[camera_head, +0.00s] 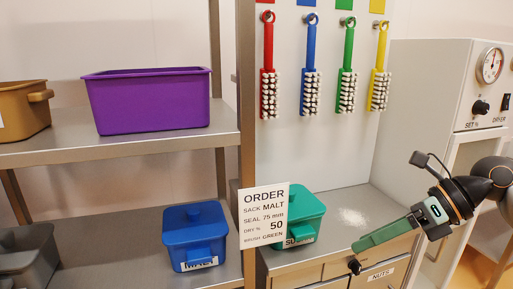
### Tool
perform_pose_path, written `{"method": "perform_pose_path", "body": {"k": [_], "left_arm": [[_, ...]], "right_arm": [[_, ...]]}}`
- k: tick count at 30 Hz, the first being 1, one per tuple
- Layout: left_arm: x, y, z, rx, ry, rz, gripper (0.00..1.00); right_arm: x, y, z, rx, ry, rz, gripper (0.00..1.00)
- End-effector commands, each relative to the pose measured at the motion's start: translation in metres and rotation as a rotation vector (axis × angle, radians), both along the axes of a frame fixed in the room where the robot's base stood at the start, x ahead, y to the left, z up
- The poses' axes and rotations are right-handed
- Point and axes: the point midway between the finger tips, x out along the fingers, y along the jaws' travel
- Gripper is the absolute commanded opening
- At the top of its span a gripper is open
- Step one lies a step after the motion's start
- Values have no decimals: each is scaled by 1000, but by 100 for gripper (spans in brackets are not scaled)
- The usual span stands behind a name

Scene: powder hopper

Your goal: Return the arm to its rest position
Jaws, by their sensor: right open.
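My right arm comes in from the right edge. Its gripper (362,246) points left and down, in front of the counter's right part. It has a dark body and a long green finger side, seen edge-on. It is open, and I see nothing held in it. The gap between the fingers is hidden from this angle. My left gripper is not in view.
A steel shelf (165,143) at left holds a purple bin (150,105), a brown bin (22,112) and a blue lidded box (193,240). A green lidded box (303,215) stands on the counter (345,205) behind an order sign (263,200). Brushes hang above; a white dryer (415,90) stands right.

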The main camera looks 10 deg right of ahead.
Motion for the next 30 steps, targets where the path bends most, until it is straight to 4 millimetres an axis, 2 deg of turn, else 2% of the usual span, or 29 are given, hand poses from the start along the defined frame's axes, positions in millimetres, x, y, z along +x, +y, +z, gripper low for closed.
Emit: {"method": "perform_pose_path", "body": {"k": [1,3,7,11,14,17,18,21,24,27,30], "left_arm": [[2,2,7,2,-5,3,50],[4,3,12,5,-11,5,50],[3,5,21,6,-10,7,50],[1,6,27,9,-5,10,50],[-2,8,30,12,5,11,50],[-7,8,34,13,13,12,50],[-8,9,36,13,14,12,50],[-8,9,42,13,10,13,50],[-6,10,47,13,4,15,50],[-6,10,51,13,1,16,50],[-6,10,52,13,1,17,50]], "right_arm": [[2,24,-6,136,37,15,79],[7,54,-11,348,91,7,79],[20,91,-16,780,236,-106,79],[38,97,-39,1183,429,-346,79],[49,87,-80,1446,604,-609,79],[44,76,-143,1653,799,-934,79],[36,73,-173,1715,881,-1076,79],[3,73,-243,1805,1069,-1407,79],[-39,82,-299,1832,1234,-1696,79],[-80,96,-337,1815,1367,-1923,79],[-111,108,-360,1786,1461,-2078,79]]}}
